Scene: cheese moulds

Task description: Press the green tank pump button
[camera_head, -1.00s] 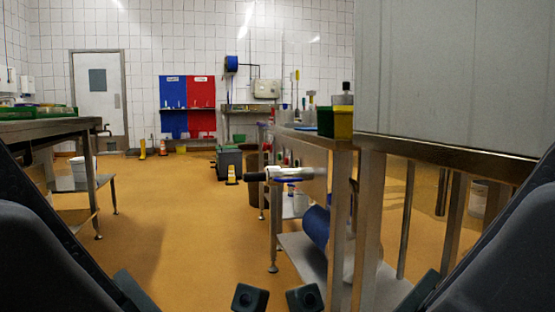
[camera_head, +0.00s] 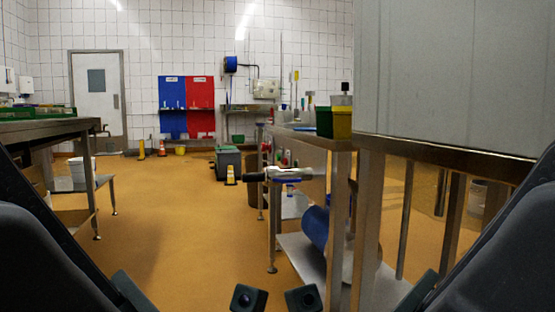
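I cannot make out a green pump button in the head view. A large grey metal-sided body (camera_head: 450,75), perhaps a tank, fills the upper right on a steel frame; no button shows on its visible face. A small pale grey box (camera_head: 266,89) hangs on the far wall, too small to read. My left gripper (camera_head: 188,295) and my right gripper (camera_head: 362,295) are at the bottom edge, only partly in view. Their dark fingertips stand wide apart with nothing between them, far from the wall.
A steel table (camera_head: 308,137) with bottles and a green-yellow container (camera_head: 334,122) stands close ahead right. A blue roll (camera_head: 316,227) lies on its lower shelf. Another table (camera_head: 40,127) is at left. Floor (camera_head: 165,220) between is clear.

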